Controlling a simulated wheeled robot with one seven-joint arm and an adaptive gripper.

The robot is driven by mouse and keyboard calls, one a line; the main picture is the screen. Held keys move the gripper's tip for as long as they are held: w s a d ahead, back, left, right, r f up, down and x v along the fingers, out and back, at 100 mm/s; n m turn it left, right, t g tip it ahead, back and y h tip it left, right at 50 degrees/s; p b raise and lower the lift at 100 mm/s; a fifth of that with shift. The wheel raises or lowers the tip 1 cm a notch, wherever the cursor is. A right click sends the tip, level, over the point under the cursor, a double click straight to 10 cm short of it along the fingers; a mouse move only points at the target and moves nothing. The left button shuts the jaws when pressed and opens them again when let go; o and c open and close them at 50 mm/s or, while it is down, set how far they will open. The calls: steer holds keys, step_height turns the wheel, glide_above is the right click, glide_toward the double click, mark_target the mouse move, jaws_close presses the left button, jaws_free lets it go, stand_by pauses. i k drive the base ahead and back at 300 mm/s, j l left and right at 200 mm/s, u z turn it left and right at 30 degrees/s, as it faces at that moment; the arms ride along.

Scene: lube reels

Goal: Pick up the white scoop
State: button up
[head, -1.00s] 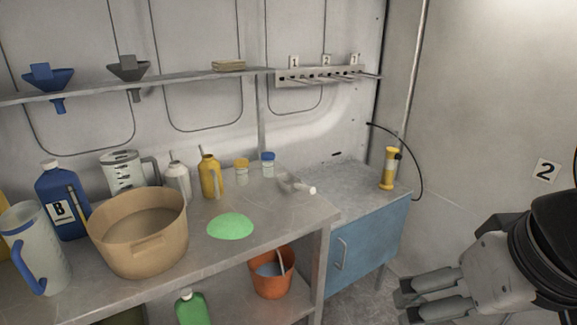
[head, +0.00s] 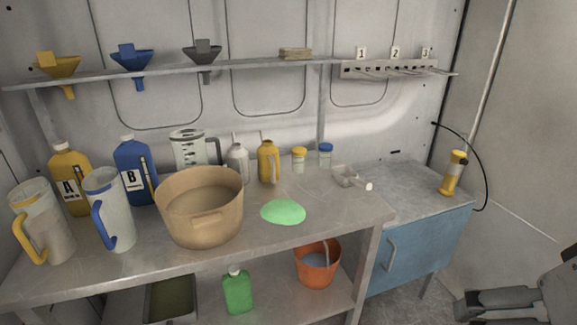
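The white scoop (head: 352,178) lies on the metal bench (head: 330,215) near its right end, in the head view. Its pale bowl is at the left and its white handle points right, toward the blue cabinet. My gripper (head: 468,306) is at the bottom right corner, partly cut off by the picture edge. It is well apart from the scoop, to its right and lower in the picture. No object shows at its fingers, and their opening is unclear.
A green mat (head: 283,212) and a tan tub (head: 200,215) are left of the scoop. Small jars (head: 325,154) stand behind it. A blue cabinet (head: 420,250) adjoins the bench, with a yellow lamp-like tool (head: 454,173) on top. An orange bucket (head: 317,264) is below.

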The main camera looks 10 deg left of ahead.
mark_target(344, 175)
steer(key=i+l+u, duration=0.1)
steer(key=u, duration=0.25)
steer(key=l+u, duration=0.2)
steer(key=u, duration=0.15)
steer(key=l+u, duration=0.2)
steer(key=u, duration=0.15)
steer(key=l+u, duration=0.3)
steer(key=l, duration=0.85)
steer(key=l+u, duration=0.3)
steer(key=l, duration=1.6)
